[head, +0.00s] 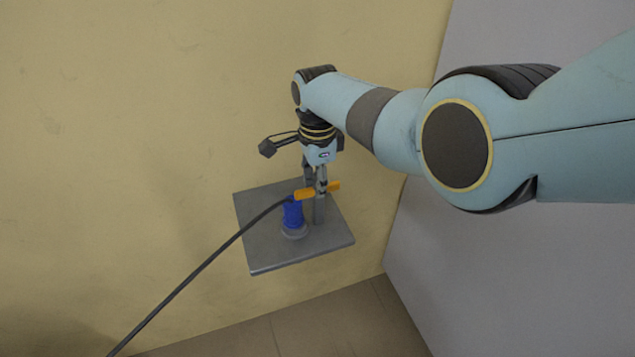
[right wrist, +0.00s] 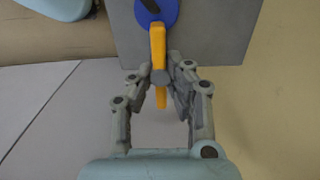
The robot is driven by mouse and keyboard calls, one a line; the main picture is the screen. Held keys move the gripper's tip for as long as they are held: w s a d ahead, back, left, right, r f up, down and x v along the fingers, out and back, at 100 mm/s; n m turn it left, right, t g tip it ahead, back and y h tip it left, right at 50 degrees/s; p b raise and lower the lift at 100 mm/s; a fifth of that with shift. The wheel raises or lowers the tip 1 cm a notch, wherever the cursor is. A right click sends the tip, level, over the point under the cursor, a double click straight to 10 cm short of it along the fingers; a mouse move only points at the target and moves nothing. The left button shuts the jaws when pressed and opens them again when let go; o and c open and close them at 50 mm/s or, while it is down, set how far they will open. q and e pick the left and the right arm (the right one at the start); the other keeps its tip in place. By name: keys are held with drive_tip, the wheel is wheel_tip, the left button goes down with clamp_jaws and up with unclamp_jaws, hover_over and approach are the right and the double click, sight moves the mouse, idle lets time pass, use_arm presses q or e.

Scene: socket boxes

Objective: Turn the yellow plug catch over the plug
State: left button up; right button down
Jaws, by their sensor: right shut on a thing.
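The blue plug (head: 293,213) stands upright in a round grey socket (head: 295,231) on a grey plate. A black cable leaves its top. The yellow catch (head: 304,194) is a bar on a grey post (head: 319,211) beside the plug, and one end reaches over the plug's top edge. My right gripper (head: 320,185) comes down from above and is shut on the catch near the post. In the right wrist view the catch (right wrist: 158,42) runs between the fingers (right wrist: 160,72), its far end overlapping the blue plug (right wrist: 170,12). My left gripper is not in view.
The grey plate (head: 265,257) stands out from the yellow wall (head: 130,130). The black cable (head: 195,272) runs down to the lower left. A grey wall (head: 510,280) lies on the right, with brown floor (head: 325,325) below.

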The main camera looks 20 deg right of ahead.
drive_tip(key=c, duration=1.3)
unclamp_jaws()
drive_tip(key=shift+c, duration=0.2)
wheel_tip(320, 180, up, 12)
